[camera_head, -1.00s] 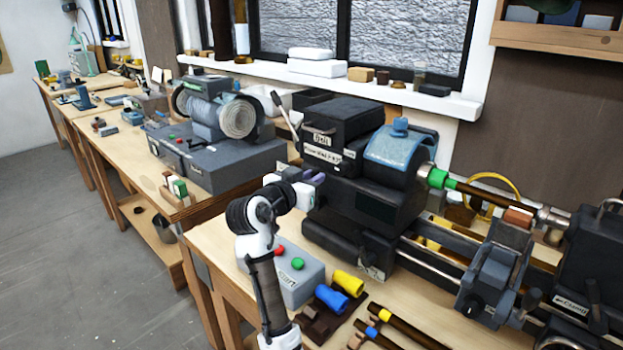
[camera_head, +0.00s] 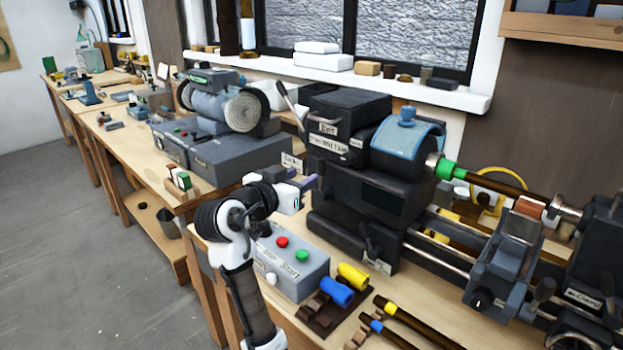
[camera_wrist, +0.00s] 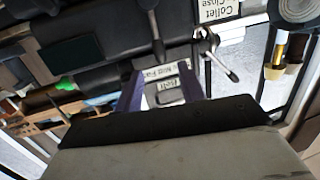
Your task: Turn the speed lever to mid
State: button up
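The speed label reading "Mid Fast" (camera_head: 328,144) is on the dark headstock (camera_head: 372,190), under the "Belt" label. In the wrist view the picture is upside down, and this speed label (camera_wrist: 166,71) shows between the fingers. A dark lever with a rounded end (camera_wrist: 154,30) comes down from the top edge there, its end just above the fingertips; I cannot tell for certain that it is the speed lever. My gripper (camera_head: 310,182) is open and empty in front of the headstock's left end; its gap also shows in the wrist view (camera_wrist: 162,68).
A metal lever (camera_wrist: 217,52) stands beside the "Collet Close" label (camera_wrist: 218,10). A control box (camera_head: 290,262) with red and green buttons is below my gripper. Another lever (camera_head: 370,240) is low on the headstock. Blue and yellow pieces (camera_head: 338,291) lie on the bench.

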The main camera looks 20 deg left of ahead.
jog(key=s+b, duration=0.1)
jog(key=s, duration=0.5)
jog(key=shift+s+a+r, duration=0.25)
jog(key=shift+a+r, duration=0.15)
jog(key=shift+a, duration=0.05)
